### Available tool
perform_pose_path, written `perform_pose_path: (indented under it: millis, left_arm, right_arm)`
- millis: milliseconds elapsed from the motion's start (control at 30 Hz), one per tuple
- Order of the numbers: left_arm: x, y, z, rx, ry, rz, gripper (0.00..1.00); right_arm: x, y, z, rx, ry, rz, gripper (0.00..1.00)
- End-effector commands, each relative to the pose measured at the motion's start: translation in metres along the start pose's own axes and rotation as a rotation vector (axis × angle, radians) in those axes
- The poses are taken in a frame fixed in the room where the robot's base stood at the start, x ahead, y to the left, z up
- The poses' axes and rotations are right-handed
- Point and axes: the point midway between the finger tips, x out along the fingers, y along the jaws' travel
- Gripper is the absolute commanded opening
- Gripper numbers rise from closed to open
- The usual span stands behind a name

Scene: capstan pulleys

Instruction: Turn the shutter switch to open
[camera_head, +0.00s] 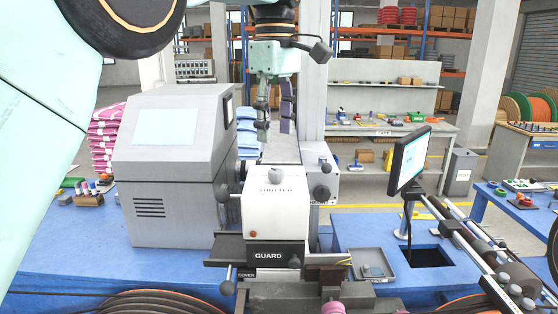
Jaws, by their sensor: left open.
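The shutter switch (275,175) is a small grey knob on the upper part of a white box (275,215) lettered SHUTTER, at the picture's middle. Which way the switch is set is too small to tell. My left gripper (263,135) hangs from the top, pointing down, above and slightly left of the switch in the picture. Its fingers are open, with nothing seen between them, and appear apart from the switch. My right gripper is not in view.
A grey machine cabinet (175,165) stands left of the white box. A black GUARD plate (268,255) is below it. A monitor (408,158) and rollers (480,250) are at right. A grey tray (372,265) lies on the blue bench (350,235). Cable coils (160,303) are in front.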

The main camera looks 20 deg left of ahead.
Motion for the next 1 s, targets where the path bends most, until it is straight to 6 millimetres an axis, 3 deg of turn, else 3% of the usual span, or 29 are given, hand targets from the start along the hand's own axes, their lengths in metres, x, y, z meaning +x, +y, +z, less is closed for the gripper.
perform_pose_path:
  millis: [600,1000]
  left_arm:
    - [0.072,-0.004,0.003,0.0,-0.001,-0.002,0.5]
    - [0.078,0.0,0.002,0.0,0.0,-0.001,0.47]
  right_arm:
    - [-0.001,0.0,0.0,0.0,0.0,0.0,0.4]
    - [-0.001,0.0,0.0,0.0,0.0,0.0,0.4]
